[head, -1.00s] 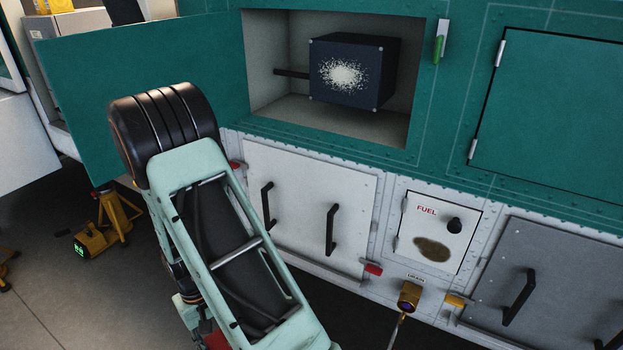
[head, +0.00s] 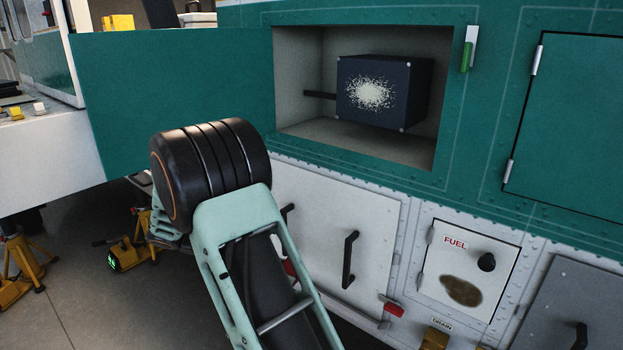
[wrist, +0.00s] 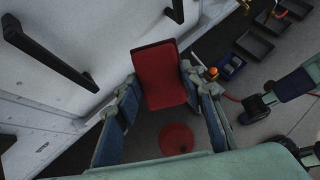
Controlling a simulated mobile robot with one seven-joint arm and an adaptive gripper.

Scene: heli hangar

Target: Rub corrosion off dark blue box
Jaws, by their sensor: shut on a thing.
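The dark blue box (head: 417,95) sits inside an open bay in the green side panel in the head view. A pale, speckled patch of corrosion (head: 369,93) covers the middle of its front face. In the wrist view my gripper (wrist: 158,92) is shut on a red pad (wrist: 160,78), held between its blue-lined fingers. The pad is apart from the box, low beside the white lower panels. The box is not in the wrist view. My gripper is hidden from the head view.
The open green door (head: 180,100) stands to the left of the bay. A white panel with black handles (head: 349,259) and the FUEL panel (head: 468,270) are below. Yellow stands (head: 125,253) are on the floor at left. The bay's front opening is clear.

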